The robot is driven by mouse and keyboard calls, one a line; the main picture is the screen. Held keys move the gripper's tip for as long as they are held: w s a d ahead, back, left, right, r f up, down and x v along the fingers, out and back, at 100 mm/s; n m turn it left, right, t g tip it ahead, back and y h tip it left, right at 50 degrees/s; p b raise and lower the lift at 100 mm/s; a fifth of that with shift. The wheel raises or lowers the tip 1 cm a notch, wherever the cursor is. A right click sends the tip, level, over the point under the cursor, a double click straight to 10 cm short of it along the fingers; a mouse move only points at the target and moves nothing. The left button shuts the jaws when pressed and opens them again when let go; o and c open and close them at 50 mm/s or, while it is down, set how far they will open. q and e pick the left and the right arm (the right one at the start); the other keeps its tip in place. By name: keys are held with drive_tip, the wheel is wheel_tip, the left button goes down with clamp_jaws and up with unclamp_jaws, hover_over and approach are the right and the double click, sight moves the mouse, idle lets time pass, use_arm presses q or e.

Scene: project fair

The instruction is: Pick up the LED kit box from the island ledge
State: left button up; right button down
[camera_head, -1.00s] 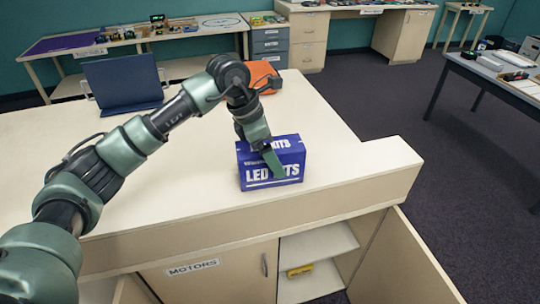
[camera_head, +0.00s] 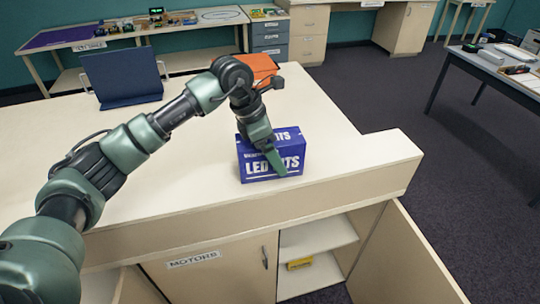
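The LED kit box (camera_head: 258,168) is blue with white lettering. It rests on the pale island top near its front edge, in the middle of the head view. My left arm reaches in from the left and bends down over the box. My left gripper (camera_head: 276,160) points down at the box, with one green finger lying across its front face. The other finger is hidden, so I cannot tell whether the gripper is closed on the box. The box appears to sit on the ledge (camera_head: 345,175). My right gripper is not in view.
A dark blue laptop-like panel (camera_head: 122,76) and an orange object (camera_head: 262,66) stand farther back on the island. Below, a cabinet labelled MOTORS (camera_head: 215,272) sits beside open shelves with a yellow item (camera_head: 300,263). An open door (camera_head: 405,260) juts out at right.

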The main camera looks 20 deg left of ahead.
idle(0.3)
use_arm(q)
drive_tip(key=c, duration=1.8)
